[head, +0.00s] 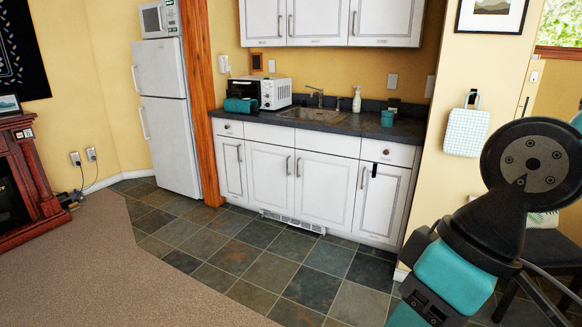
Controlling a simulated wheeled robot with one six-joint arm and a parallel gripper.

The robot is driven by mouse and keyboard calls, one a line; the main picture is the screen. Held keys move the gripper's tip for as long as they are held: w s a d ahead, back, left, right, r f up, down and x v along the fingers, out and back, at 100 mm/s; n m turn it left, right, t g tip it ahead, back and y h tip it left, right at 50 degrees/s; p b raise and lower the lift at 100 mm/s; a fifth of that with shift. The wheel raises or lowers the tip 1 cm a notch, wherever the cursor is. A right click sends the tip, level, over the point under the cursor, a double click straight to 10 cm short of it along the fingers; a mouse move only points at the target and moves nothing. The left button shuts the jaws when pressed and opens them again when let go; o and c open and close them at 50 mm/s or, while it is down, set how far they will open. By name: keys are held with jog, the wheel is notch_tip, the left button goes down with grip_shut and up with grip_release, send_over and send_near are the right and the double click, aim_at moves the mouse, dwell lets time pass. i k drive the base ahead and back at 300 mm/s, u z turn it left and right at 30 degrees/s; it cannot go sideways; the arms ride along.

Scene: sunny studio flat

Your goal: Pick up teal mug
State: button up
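A small teal mug (387,118) stands on the dark countertop (350,124), to the right of the sink and close to the counter's right end. It is far off and small in the head view, so I cannot make out its handle. A wider teal item (240,105) sits at the counter's left end, in front of the toaster oven; I cannot tell exactly what it is. My arm fills the right side of the view, well in front of the counter. My gripper is not in view.
White cabinets (268,173) front the counter. The sink (302,113), a soap bottle (357,100) and the toaster oven (272,93) are along it. A fridge (165,110) stands left. The tiled floor (240,255) is clear. A dark chair (545,250) is at right.

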aim_at(387, 116)
jog(key=z, duration=0.05)
jog(key=i, duration=2.4)
jog(key=z, duration=0.35)
jog(key=i, duration=2.45)
jog(key=z, duration=0.2)
